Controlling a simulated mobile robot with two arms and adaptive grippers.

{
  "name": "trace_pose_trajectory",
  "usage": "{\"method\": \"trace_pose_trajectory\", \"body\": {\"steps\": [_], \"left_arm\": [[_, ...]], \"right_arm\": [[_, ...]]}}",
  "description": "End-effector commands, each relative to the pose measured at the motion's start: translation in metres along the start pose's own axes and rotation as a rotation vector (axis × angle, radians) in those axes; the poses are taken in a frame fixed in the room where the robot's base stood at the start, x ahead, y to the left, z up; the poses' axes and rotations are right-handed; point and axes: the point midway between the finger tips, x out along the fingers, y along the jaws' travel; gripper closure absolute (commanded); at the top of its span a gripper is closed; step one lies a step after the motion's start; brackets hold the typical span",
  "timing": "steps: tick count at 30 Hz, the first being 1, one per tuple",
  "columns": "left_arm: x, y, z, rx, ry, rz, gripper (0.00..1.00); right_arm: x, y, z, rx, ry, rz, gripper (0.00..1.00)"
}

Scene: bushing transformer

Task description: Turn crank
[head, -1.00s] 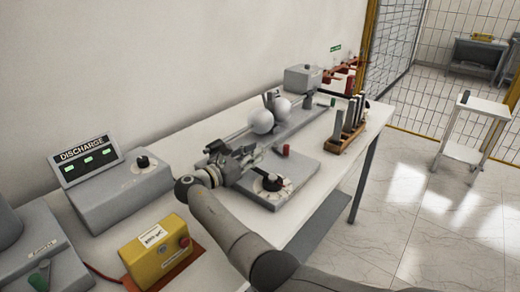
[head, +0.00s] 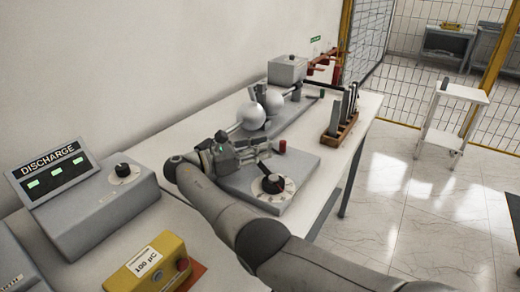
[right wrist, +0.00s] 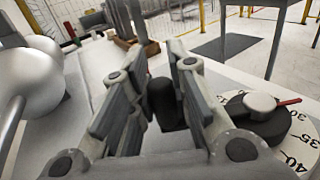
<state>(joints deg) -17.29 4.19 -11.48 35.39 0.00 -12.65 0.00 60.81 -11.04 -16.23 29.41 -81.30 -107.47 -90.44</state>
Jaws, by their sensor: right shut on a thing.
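The crank (head: 271,184) is a black round hub on a pale numbered dial, on the grey base plate (head: 308,163) of the bench device. A dark arm runs from the hub up and left toward my right gripper (head: 243,151). In the right wrist view the fingers of the right gripper (right wrist: 161,95) are on either side of a black upright handle (right wrist: 165,103) and shut on it. The hub also shows there at right (right wrist: 262,118), with a red pointer over the dial (right wrist: 301,140). The gripper hides part of the crank arm. My left gripper is not in view.
Two white spheres (head: 251,115) stand behind the gripper. A red-topped post (head: 282,147) is close to its right. A wooden rack (head: 340,130) stands further right. The DISCHARGE meter (head: 56,171), a knobbed grey box (head: 105,205) and a yellow box (head: 150,262) are at left.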

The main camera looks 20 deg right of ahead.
Motion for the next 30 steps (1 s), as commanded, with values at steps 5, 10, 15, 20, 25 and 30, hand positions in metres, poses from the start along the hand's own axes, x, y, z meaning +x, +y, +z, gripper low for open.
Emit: {"method": "trace_pose_trajectory", "body": {"steps": [5,10,15,20,25,30], "left_arm": [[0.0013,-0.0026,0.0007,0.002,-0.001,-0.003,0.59],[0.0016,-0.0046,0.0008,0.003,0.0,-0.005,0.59],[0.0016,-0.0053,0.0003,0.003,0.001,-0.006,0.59],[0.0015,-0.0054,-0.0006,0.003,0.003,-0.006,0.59],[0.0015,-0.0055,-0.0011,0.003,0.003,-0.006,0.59],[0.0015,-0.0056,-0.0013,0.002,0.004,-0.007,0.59]], "right_arm": [[-0.0002,-0.0012,-0.0018,-0.001,0.004,-0.008,1.0],[-0.0003,-0.0017,-0.0018,-0.001,0.004,-0.011,1.0],[-0.0003,-0.0019,-0.0019,-0.001,0.004,-0.012,1.0],[-0.0002,-0.002,-0.0021,-0.002,0.004,-0.012,1.0],[-0.0002,-0.002,-0.0023,-0.002,0.004,-0.012,1.0],[-0.0001,-0.002,-0.0021,-0.002,0.003,-0.012,0.63]]}}
